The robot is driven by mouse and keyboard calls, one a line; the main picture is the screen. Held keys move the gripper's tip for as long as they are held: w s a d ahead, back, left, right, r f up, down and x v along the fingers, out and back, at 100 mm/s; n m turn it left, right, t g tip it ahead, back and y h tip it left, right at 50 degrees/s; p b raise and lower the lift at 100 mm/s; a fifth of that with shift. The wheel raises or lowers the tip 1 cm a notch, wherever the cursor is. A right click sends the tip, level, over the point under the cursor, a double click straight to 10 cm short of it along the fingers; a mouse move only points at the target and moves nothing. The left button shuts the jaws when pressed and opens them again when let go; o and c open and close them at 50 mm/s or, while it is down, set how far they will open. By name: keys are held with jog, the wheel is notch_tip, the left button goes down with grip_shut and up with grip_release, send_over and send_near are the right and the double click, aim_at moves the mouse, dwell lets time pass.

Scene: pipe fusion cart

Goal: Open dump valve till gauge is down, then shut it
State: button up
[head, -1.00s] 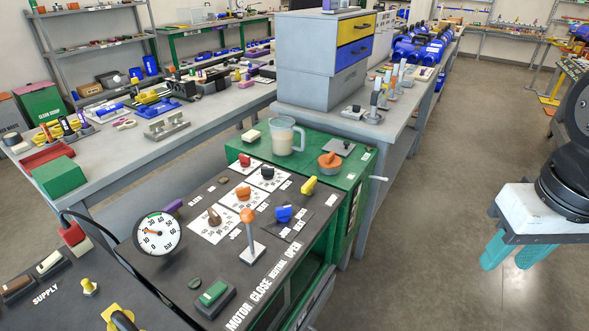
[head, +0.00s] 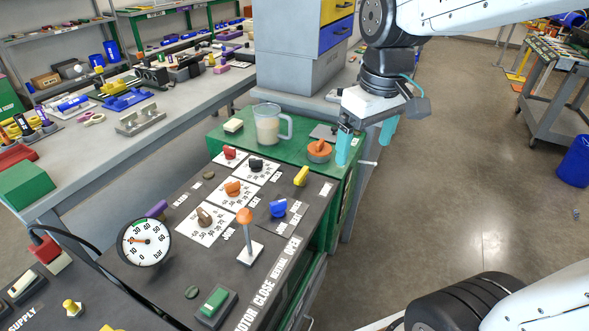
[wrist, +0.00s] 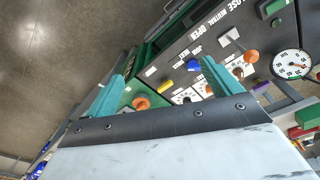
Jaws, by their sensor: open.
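The round white gauge (head: 145,242) stands at the left of the dark panel, its red-orange needle pointing left; it also shows in the wrist view (wrist: 292,64). No knob is legibly marked as the dump valve. The panel carries a blue knob (head: 278,208), a yellow handle (head: 301,176), an orange-topped lever (head: 244,225) by "CLOSE NEUTRAL OPEN", and red, orange, brown and black dial knobs. An orange round knob (head: 319,150) sits on the green surface behind. My gripper (head: 364,150) is open and empty, right of that knob, fingers pointing down; both fingers show in the wrist view (wrist: 163,70).
A clear jug (head: 268,125) stands on the green surface (head: 228,150) left of the orange round knob. A grey cabinet (head: 300,60) with yellow and blue drawers rises behind. A black hose runs beside the gauge. Open floor lies to the right.

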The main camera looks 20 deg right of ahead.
jog(key=w+a+f+n, duration=0.1)
jog(key=w+f+n, duration=0.15)
jog(key=w, duration=0.45)
jog(key=w+f+n, duration=0.1)
jog(key=w+f, duration=0.3)
jog(key=w, duration=0.3)
jog(key=n, duration=0.2)
send_near(301, 173)
jog(key=shift+w+f+g, duration=0.1)
jog(key=shift+w+g, duration=0.1)
jog(key=shift+g, duration=0.2)
jog(key=shift+w+f+n, duration=0.2)
jog(key=shift+f+n, duration=0.05)
jog(key=shift+f, duration=0.1)
notch_tip(301, 173, down, 8)
jog(key=shift+r, duration=0.2)
jog(key=c, duration=1)
